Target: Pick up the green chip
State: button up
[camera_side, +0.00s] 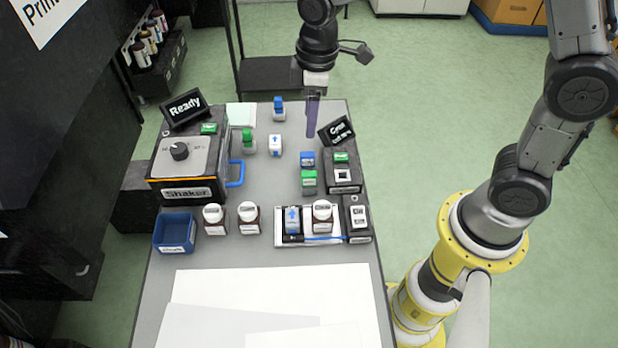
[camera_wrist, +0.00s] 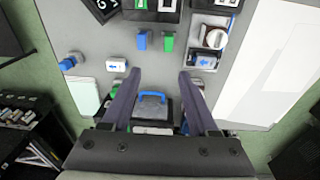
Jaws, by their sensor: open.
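The green chip (camera_side: 309,179) lies on the grey table just in front of a blue chip (camera_side: 307,159), left of a black device. In the wrist view the green chip (camera_wrist: 167,43) is to the right of the blue chip (camera_wrist: 142,40), with a gap between them. My gripper (camera_side: 312,134) hangs above the far part of the table, behind both chips in the side view. In the wrist view its two purple fingers (camera_wrist: 158,77) are spread wide with nothing between their tips, and both chips lie beyond them.
A black device (camera_side: 343,179) with a sign stands right of the chips. White sheets (camera_side: 270,290) cover the near table.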

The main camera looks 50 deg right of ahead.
jog(key=g, duration=0.1)
send_over(309, 173)
notch_tip(309, 173, down, 11)
jog(key=shift+r, duration=0.1)
jog(key=shift+f, duration=3.05)
grip_shut()
